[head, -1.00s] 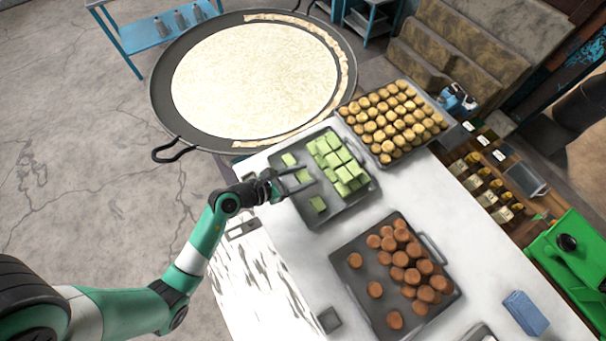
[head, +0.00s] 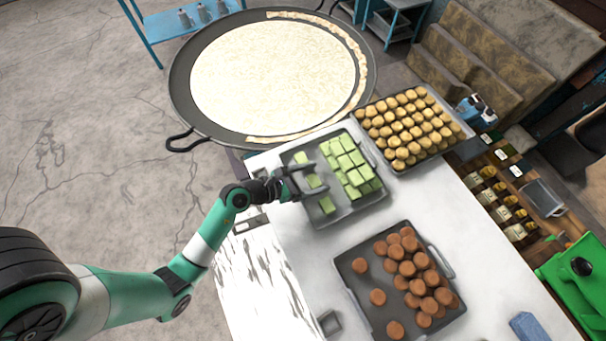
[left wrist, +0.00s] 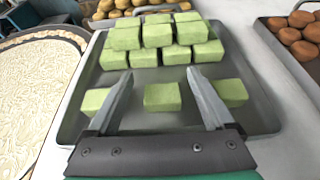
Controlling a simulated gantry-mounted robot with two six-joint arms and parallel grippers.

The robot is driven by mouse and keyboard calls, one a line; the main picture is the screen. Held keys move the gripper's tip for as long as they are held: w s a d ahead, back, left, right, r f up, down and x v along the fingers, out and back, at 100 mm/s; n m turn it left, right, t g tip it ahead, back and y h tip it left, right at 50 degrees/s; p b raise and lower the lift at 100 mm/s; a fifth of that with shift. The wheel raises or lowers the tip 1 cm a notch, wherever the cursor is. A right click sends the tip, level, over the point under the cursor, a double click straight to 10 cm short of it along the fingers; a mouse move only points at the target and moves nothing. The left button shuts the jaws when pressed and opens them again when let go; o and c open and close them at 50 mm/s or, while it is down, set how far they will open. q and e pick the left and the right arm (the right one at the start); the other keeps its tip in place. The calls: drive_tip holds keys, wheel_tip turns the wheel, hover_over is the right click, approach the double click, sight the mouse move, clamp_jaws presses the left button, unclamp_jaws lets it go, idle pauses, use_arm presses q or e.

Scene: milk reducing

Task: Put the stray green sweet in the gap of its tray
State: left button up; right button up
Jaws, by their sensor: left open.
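The dark tray (head: 352,216) holds green block sweets. A stacked cluster of green sweets (head: 352,165) fills its far right part, also seen at the back in the left wrist view (left wrist: 160,35). Three separate green sweets lie on the near side: one (head: 300,157), a middle one (head: 313,181) and one (head: 327,205). My left gripper (head: 318,177) is open over this side. In the left wrist view the middle sweet (left wrist: 162,97) sits between the open fingers (left wrist: 162,75), with a visible space on each side. The outer sweets are beside the fingers, the left one partly hidden.
A tray of round golden sweets (head: 464,127) stands behind, and a tray of brown round sweets (head: 352,302) stands nearer. A large pan (head: 182,100) is at the back left. White table surface (head: 420,205) is clear to the right of the green tray.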

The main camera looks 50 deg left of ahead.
use_arm(q)
drive_tip(key=shift+r, duration=0.15)
drive_tip(key=p+v, duration=0.1)
drive_tip(key=v, duration=1.1)
drive_tip(key=shift+r, duration=0.4)
drive_tip(key=shift+d, duration=0.1)
